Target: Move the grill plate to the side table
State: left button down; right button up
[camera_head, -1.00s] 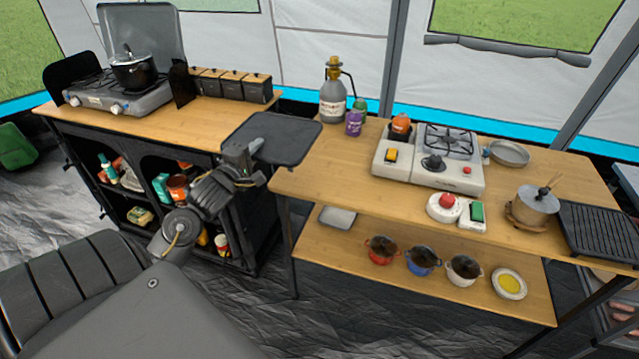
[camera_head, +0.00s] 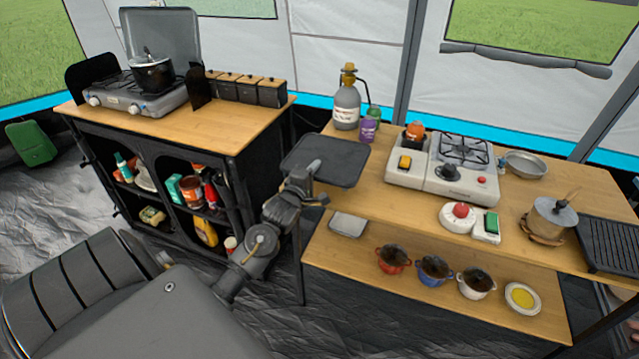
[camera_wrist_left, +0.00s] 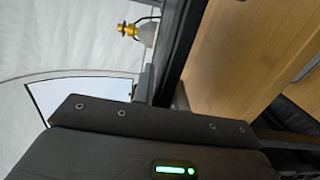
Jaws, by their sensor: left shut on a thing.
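The grill plate (camera_head: 330,158), a flat dark rectangular plate with a raised rim, is off the ground in my left gripper (camera_head: 312,172). The gripper is shut on its near edge. In the head view the plate overlaps the left end of the long wooden table (camera_head: 370,200); I cannot tell its exact height above it. In the left wrist view the plate (camera_wrist_left: 180,50) shows as a dark strip seen nearly edge-on, beside the wooden top. Which surface is the side table is not clear. My right gripper is out of view.
A white stove (camera_head: 440,172), a pot (camera_head: 551,218) and a black ribbed grill (camera_head: 608,245) are farther right. A black cabinet (camera_head: 130,165) with a wooden top stands left.

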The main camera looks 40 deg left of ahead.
pick_arm(q)
jog(key=shift+w+d+f, duration=0.3)
jog(key=shift+w+f, duration=0.1)
jog(key=shift+f, duration=0.1)
jog(key=shift+w+d+f, duration=0.1)
jog(key=shift+f, duration=1.55)
jog(key=shift+f, duration=0.2)
jog(key=c, duration=1.4)
grip_release()
